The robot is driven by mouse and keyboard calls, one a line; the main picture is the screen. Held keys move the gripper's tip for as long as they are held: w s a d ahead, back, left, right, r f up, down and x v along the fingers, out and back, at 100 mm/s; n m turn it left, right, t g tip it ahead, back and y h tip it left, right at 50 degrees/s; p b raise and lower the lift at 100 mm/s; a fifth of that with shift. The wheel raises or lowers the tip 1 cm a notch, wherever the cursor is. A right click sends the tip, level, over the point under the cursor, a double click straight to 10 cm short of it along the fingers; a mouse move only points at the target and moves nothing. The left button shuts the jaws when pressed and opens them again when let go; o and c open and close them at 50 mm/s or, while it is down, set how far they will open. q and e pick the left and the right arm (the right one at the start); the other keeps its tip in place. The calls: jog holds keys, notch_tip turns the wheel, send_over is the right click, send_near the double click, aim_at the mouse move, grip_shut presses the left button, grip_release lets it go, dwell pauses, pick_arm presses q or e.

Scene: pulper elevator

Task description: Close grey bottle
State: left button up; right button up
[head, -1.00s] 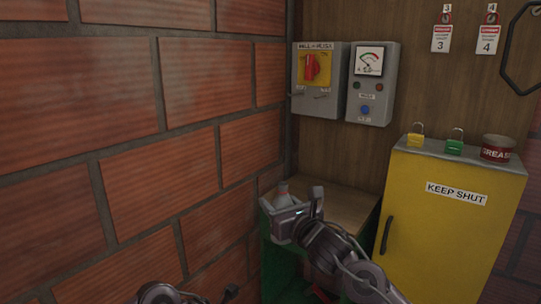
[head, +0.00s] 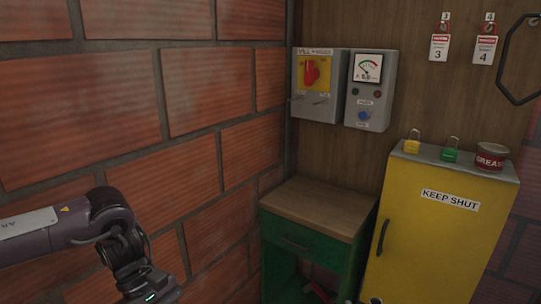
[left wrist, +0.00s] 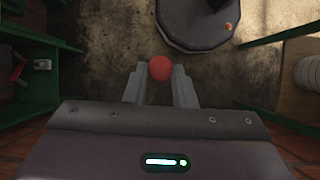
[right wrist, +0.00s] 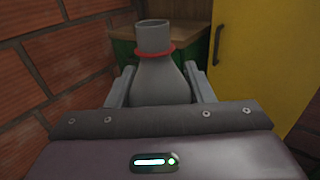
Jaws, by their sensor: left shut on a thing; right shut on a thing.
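The grey bottle (right wrist: 160,82) shows in the right wrist view, upright, with an uncapped-looking mouth and a red ring around its neck. My right gripper (right wrist: 160,90) is shut on the bottle's body, a finger on each side. A round red piece, apparently the cap (left wrist: 160,68), is between the fingertips of my left gripper (left wrist: 160,80), which is shut on it. In the head view my left arm comes in at the lower left, its fingertips out of frame. The bottle and my right gripper are outside the head view.
A green cabinet (head: 292,242) with a bare wooden top (head: 320,205) stands in the corner. A yellow cabinet (head: 435,235) is to its right, carrying two padlocks and a grease tin (head: 490,157). A brick wall (head: 110,90) fills the left.

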jog(key=shift+s+d, duration=0.2)
pick_arm(q)
jog(key=shift+s+a+r, duration=0.1)
jog(key=shift+a+r, duration=0.1)
jog(key=shift+r, duration=0.05)
pick_arm(e)
jog(key=shift+a, duration=0.15)
jog(key=s+a+f+n+g+y, duration=0.2)
jog(key=a+n+g+y, duration=0.2)
jog(key=a+n+y, duration=0.4)
jog(key=a+y, duration=0.3)
jog(key=a, duration=0.3)
pick_arm(q)
jog(key=shift+d, duration=0.1)
pick_arm(e)
jog(key=shift+f, duration=0.1)
